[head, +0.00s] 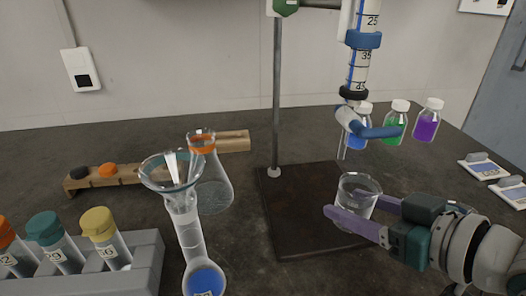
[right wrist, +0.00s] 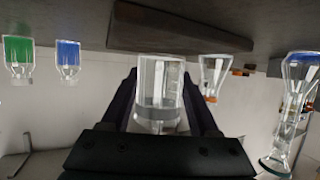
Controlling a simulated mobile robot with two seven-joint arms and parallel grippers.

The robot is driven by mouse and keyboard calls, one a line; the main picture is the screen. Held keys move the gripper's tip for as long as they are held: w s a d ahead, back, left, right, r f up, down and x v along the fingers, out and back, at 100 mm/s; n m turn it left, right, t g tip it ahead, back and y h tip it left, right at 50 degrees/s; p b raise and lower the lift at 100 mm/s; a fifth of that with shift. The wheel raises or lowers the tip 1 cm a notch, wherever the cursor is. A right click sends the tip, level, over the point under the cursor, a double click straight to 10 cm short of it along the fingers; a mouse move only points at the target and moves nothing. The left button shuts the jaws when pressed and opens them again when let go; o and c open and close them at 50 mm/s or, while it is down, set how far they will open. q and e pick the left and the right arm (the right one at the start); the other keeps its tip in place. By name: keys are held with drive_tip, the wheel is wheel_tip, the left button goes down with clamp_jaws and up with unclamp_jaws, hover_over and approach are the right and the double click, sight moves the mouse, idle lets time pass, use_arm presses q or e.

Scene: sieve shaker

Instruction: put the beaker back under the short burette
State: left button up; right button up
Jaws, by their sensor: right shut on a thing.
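The clear glass beaker (head: 358,190) is upright between the fingers of my right gripper (head: 352,207), which is shut on it. In the right wrist view the beaker (right wrist: 158,90) sits between the two dark fingers (right wrist: 160,103). The burette (head: 358,75), with blue markings and a blue stopcock (head: 372,131), hangs on the stand, its top out of frame. Its tip (head: 341,152) is above the beaker, slightly left of the beaker's middle in the head view. The beaker appears over the right part of the dark stand base (head: 290,228); I cannot tell if it touches. My left gripper is not in view.
A flask with an orange band (head: 213,190) and a flask holding a funnel (head: 185,215) stand left of the base. A grey rack (head: 145,265) of capped tubes is front left. Several coloured bottles (head: 426,122) are behind. The stand rod (head: 277,100) rises at the base's back.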

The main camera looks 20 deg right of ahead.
drive_tip(key=x, duration=0.2)
drive_tip(key=r+x, duration=0.1)
drive_tip(key=x, duration=0.1)
drive_tip(key=shift+w+b, duration=0.3)
drive_tip(key=shift+b, duration=0.1)
drive_tip(key=shift+f, duration=0.45)
drive_tip(key=shift+s, duration=0.15)
drive_tip(key=shift+f, duration=0.1)
drive_tip(key=o, duration=1.4)
